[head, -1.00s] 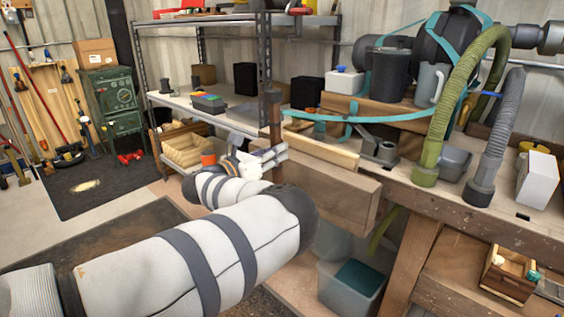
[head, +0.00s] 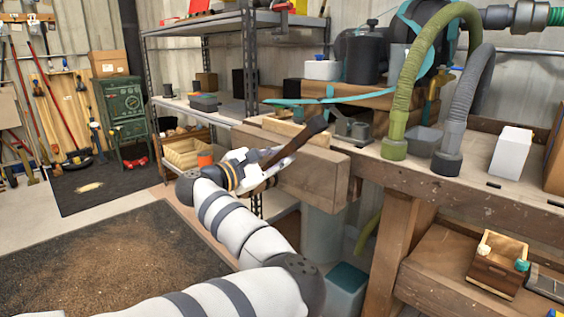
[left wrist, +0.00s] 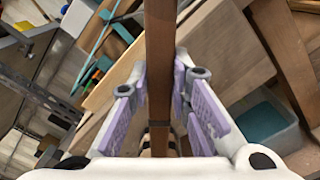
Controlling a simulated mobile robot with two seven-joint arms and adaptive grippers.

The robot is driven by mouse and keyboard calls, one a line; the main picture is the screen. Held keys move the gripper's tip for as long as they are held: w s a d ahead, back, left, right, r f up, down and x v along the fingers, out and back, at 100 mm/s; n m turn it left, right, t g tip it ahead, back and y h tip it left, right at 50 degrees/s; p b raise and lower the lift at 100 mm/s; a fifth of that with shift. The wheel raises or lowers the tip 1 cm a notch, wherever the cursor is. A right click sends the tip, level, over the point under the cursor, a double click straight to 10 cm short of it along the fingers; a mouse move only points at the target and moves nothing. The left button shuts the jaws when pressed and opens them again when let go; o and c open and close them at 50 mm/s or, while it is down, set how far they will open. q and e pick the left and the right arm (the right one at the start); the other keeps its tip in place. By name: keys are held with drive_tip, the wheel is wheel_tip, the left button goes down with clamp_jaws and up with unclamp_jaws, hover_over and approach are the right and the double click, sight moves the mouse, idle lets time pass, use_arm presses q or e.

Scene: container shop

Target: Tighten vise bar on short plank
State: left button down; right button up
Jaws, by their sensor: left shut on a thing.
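The vise bar (head: 297,141) is a dark brown rod at the front of the bench vise, tilted with its upper end to the right. My left gripper (head: 268,165) is shut on it, in front of the wooden vise jaw (head: 318,178). In the left wrist view the bar (left wrist: 160,50) runs between the purple finger pads (left wrist: 160,95). The short plank (head: 285,129), pale wood, stands on edge behind the jaw, partly hidden by the bar. I cannot tell whether the jaw touches it. My right gripper is not in view.
The workbench (head: 425,185) carries a green hose (head: 420,90), a grey hose (head: 465,110) and a white box (head: 511,150). A metal shelf (head: 200,108) stands behind to the left. A translucent bin (head: 345,288) sits below the vise. The floor at left is open.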

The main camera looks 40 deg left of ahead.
use_arm(q)
drive_tip(key=shift+s+d+f+m+b, duration=0.15)
drive_tip(key=shift+d+f+m+b, duration=0.25)
drive_tip(key=shift+f+m+b, duration=0.3)
drive_tip(key=shift+f, duration=0.1)
drive_tip(key=c, duration=1.9)
unclamp_jaws()
drive_tip(key=o, duration=0.4)
drive_tip(key=shift+s+r, duration=0.2)
drive_tip(key=shift+s, duration=0.05)
drive_tip(key=shift+w, duration=0.1)
drive_tip(key=s, duration=1.2)
drive_tip(key=shift+a, duration=0.15)
